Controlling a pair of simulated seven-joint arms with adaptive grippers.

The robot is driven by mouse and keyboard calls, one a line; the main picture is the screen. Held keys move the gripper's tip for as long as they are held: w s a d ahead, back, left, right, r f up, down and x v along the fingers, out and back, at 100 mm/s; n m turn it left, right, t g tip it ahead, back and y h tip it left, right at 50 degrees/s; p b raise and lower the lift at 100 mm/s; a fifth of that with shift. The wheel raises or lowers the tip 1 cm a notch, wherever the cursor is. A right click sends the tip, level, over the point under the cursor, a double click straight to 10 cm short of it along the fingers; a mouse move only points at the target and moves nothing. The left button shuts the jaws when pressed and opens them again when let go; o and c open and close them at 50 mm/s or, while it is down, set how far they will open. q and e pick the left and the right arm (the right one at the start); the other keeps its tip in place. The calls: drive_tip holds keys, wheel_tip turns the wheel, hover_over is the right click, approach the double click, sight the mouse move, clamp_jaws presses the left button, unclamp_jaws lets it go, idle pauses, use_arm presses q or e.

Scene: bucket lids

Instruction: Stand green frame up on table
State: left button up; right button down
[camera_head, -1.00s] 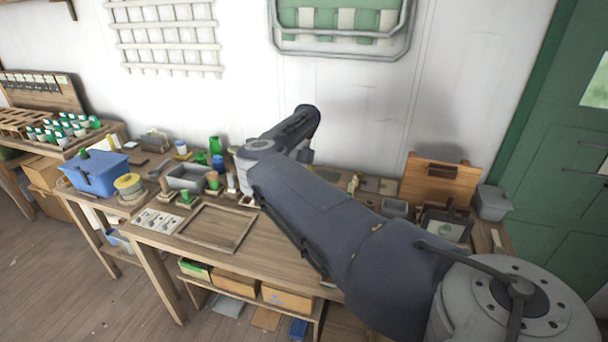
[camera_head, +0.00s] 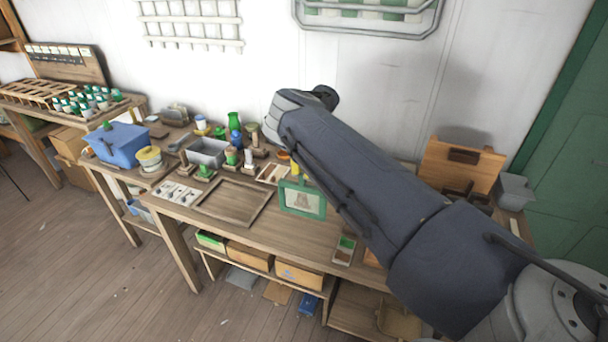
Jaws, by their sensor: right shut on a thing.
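The green frame (camera_head: 302,214), with a pale picture inside, shows upright near the front of the workbench, just right of an empty wooden tray. My right arm comes in from the right and folds down behind its big dark link. My right gripper (camera_head: 327,191), mostly hidden by that arm, is at the frame's upper right side and shut on it. I cannot tell whether the frame's bottom edge touches the table. My left gripper is not in view.
The wooden tray (camera_head: 233,220) lies left of the frame. A grey bin (camera_head: 208,155), bottles and small pots stand behind it. A blue box (camera_head: 118,148) sits further left. A wooden stand (camera_head: 462,165) and grey bucket (camera_head: 514,192) are at right.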

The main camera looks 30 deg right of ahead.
sight(303, 191)
drive_tip(key=shift+r, duration=0.1)
drive_tip(key=shift+f, duration=3.5)
drive_tip(key=c, duration=1.4)
unclamp_jaws()
drive_tip(key=shift+c, duration=0.7)
drive_tip(key=r+v, duration=0.1)
drive_tip(key=v, duration=0.7)
drive_tip(key=shift+s+a+r, duration=0.2)
drive_tip(key=shift+s, duration=0.1)
